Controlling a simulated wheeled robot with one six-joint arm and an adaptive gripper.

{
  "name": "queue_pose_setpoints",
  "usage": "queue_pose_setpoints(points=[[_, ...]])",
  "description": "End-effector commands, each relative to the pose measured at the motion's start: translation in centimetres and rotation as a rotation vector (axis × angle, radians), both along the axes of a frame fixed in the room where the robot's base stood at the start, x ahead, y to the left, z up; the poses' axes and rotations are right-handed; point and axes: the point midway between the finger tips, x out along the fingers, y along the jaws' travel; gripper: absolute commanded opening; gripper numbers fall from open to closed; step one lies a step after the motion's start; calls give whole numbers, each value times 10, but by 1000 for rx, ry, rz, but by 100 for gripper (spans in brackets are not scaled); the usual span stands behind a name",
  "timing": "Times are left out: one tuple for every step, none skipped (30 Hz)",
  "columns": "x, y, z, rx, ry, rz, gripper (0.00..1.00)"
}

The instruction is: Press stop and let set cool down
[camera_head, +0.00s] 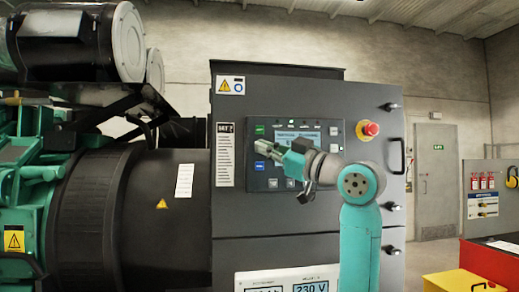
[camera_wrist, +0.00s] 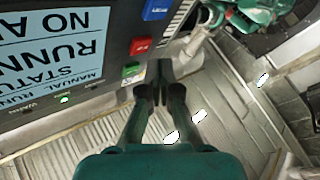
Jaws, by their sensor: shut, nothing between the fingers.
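The genset control panel (camera_head: 292,155) is on the dark grey cabinet, with a lit screen (camera_head: 297,134). A green button (camera_head: 259,131) and a blue button (camera_head: 259,166) show at its left edge. The wrist view shows the green button (camera_wrist: 132,68), the red button (camera_wrist: 141,46) and the blue button (camera_wrist: 156,9) in a row. The screen (camera_wrist: 55,45) there shows parts of "MANUAL", "STATUS" and "RUNN". My gripper (camera_head: 265,147) is shut and empty in front of the panel's left side. In the wrist view my gripper's tips (camera_wrist: 163,66) are beside the green and red buttons; contact cannot be told.
A red mushroom emergency stop (camera_head: 370,129) is on the cabinet, right of the panel. The green engine and black ducting (camera_head: 150,205) fill the left. A red cabinet (camera_head: 492,262) and yellow box (camera_head: 460,281) stand at lower right. A grey door (camera_head: 435,180) is behind.

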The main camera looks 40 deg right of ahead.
Motion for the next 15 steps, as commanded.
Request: queue_pose_setpoints(points=[[0,0,0,0,0,0,0],[0,0,0,0,0,0,0],[0,0,0,0,0,0,0],[0,0,0,0,0,0,0],[0,0,0,0,0,0,0],[0,0,0,0,0,0,0],[0,0,0,0,0,0,0],[1,0,0,0,0,0,0],[1,-1,0,0,0,0,0],[2,-1,0,1,0,0,0],[3,-2,0,1,0,0,0],[4,-3,0,1,0,0,0],[5,-3,0,1,0,0,0],[6,-4,0,2,0,1,0],[6,-4,0,2,0,1,0]])
